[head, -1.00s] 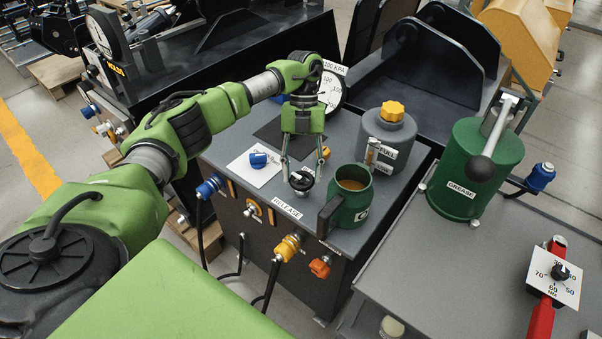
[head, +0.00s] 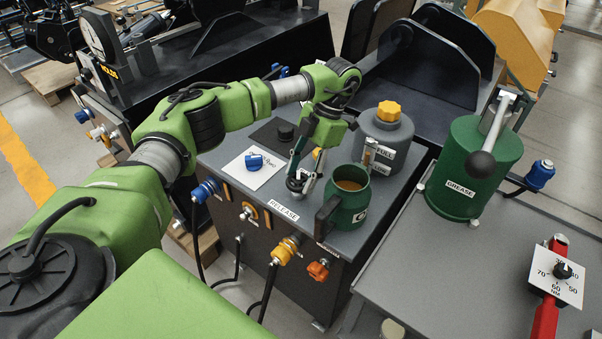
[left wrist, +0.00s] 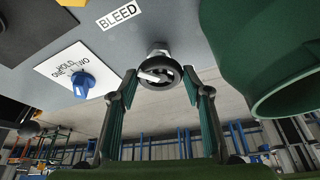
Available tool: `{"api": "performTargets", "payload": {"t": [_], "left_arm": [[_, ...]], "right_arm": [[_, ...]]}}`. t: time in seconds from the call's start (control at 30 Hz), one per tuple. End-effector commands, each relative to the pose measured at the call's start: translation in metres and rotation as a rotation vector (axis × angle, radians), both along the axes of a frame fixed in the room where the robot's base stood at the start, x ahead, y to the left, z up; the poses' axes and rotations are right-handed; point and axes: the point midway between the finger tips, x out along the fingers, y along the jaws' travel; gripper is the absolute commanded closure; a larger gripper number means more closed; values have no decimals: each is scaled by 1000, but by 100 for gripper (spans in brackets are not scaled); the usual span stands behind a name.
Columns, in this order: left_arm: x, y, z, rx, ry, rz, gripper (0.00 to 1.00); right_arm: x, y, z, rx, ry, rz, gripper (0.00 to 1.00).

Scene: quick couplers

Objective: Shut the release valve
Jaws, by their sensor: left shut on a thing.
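The release valve's dark round knob (head: 295,185) stands on the grey bench top behind the RELEASE label (head: 283,210). In the left wrist view the knob (left wrist: 162,72) shows as a black wheel with a white pointer mark on a metal stem. My left gripper (head: 299,181) reaches down to it from above, with its two fingers on either side of the knob. In the left wrist view the gripper (left wrist: 160,80) has the wheel between its fingertips. The fingers partly hide the knob in the head view. My right gripper is out of view.
A green mug-like can (head: 348,208) stands close right of the knob. A grey canister with a yellow cap (head: 390,111) is behind it. A blue selector knob (head: 254,162) on a white plate is to the left. Couplers and hoses line the front panel.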

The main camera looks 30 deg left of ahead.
Motion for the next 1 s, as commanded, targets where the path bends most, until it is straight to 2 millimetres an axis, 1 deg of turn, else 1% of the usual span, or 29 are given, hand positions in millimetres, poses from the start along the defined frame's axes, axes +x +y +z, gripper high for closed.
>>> {"api": "performTargets", "payload": {"t": [0.2,0.5,0.7,1.0], "left_arm": [[-1,-2,0,1,-4,-209,77],[-3,-4,0,-1,-3,-455,77],[-3,-4,0,0,-3,-569,77],[-4,-5,0,-1,-3,-651,77]], "right_arm": [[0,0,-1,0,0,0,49],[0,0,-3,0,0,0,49],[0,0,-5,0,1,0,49],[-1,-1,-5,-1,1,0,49]]}}
